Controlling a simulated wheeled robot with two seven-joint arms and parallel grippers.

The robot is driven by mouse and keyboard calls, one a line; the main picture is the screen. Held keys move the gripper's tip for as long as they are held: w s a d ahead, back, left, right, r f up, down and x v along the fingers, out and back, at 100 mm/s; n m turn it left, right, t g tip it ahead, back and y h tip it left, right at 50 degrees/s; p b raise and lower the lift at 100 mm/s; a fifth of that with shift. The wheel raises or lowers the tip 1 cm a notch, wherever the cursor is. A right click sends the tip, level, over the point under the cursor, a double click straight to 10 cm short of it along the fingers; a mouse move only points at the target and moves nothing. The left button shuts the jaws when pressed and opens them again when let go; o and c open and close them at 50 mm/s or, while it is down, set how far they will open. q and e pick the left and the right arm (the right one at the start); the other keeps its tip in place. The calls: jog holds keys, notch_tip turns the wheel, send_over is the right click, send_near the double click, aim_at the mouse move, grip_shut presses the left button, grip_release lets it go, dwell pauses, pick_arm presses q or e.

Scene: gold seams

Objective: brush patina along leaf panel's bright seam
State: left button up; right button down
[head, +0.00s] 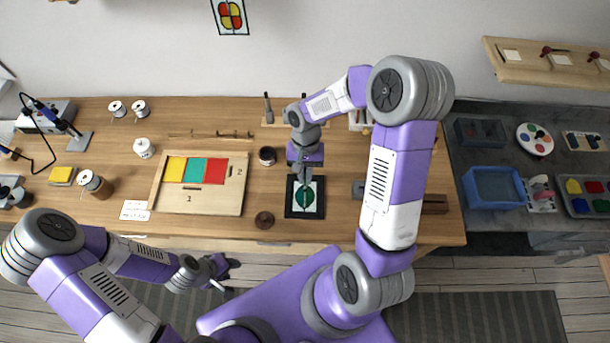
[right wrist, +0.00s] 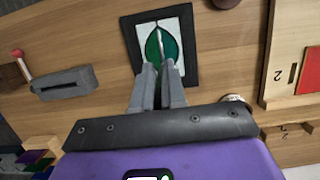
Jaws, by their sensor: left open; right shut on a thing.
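The leaf panel, a green leaf (head: 305,198) on pale glass in a black frame (head: 290,211), lies flat on the wooden table. It also shows in the right wrist view, in its dark frame (right wrist: 132,40). A bright seam (right wrist: 160,42) runs down the leaf's middle. My right gripper (head: 305,178) is over the panel's far part; in the right wrist view its fingertips (right wrist: 159,68) point at the leaf's near end. It is shut on a slim thing, apparently the brush, mostly hidden by the fingers; contact with the seam cannot be told. My left gripper (head: 218,272) is open and empty off the table's front edge.
A wooden tray (head: 200,207) with yellow, green and red pieces lies left of the panel. A round dark piece (head: 264,220) and a small jar (head: 267,156) stand nearby. A grey slotted block (right wrist: 63,84) is on the panel's other side. A dark counter with a blue bin (head: 494,187) is at right.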

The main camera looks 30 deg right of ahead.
jog(key=shift+w+d, duration=0.15)
jog(key=shift+w, duration=0.1)
jog(key=shift+w, duration=0.1)
jog(key=shift+w+d, duration=0.3)
jog(key=shift+w, duration=0.1)
jog(key=shift+r, duration=0.1)
notch_tip(320, 180, up, 6)
jog(key=p, duration=0.4)
jog(key=shift+p, duration=0.4)
dwell(0.4)
jog(key=shift+f+b, duration=0.65)
jog(key=shift+f, duration=0.2)
